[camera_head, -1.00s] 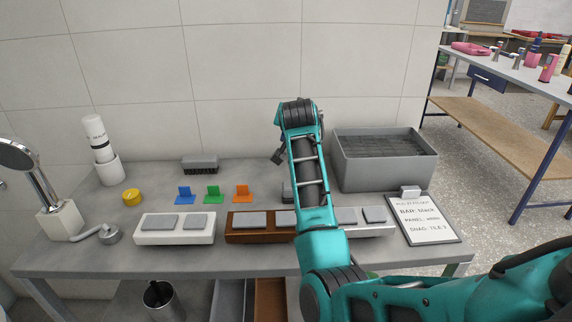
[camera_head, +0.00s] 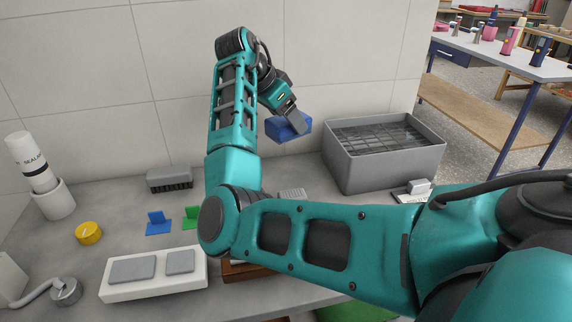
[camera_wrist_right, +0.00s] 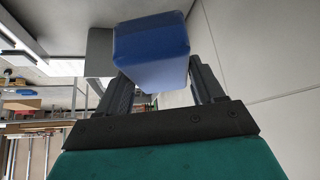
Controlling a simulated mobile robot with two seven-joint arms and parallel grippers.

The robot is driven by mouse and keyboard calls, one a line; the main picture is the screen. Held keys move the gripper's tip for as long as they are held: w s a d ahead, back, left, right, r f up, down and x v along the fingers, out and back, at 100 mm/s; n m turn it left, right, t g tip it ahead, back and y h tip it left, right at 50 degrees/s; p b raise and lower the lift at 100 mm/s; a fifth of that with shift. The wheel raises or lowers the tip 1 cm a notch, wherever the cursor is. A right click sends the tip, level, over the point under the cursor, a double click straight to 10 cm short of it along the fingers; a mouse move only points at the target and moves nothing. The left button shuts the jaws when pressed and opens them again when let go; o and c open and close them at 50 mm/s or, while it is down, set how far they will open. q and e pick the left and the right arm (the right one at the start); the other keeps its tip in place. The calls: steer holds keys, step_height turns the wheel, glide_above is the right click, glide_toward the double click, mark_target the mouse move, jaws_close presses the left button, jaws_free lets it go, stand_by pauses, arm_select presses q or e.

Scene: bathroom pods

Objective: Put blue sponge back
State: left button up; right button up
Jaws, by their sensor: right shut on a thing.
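The blue sponge (camera_head: 288,127) is a blue block held up in the air above the back of the grey table, left of the grey crate. My right gripper (camera_head: 299,120) is shut on it, coming down from the upper left. In the right wrist view the sponge (camera_wrist_right: 150,48) sits between the two dark fingers of the gripper (camera_wrist_right: 165,80). It looks clear of the table. My left gripper is in neither view.
The grey crate (camera_head: 350,172) with a dark grid inside stands at the back right. A brush (camera_head: 169,180), blue stand (camera_head: 158,222), green stand (camera_head: 192,216), yellow round piece (camera_head: 88,232) and white tray with grey pads (camera_head: 190,283) are on the left. My right arm hides the table's middle.

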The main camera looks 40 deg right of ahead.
step_height(320, 180, down, 12)
steer(key=shift+r+b, duration=0.1)
steer(key=shift+b, duration=0.65)
steer(key=o, duration=1)
steer(key=p+v, duration=0.1)
steer(key=v, duration=1.1)
steer(key=shift+r+p, duration=0.1)
steer(key=shift+p, duration=0.25)
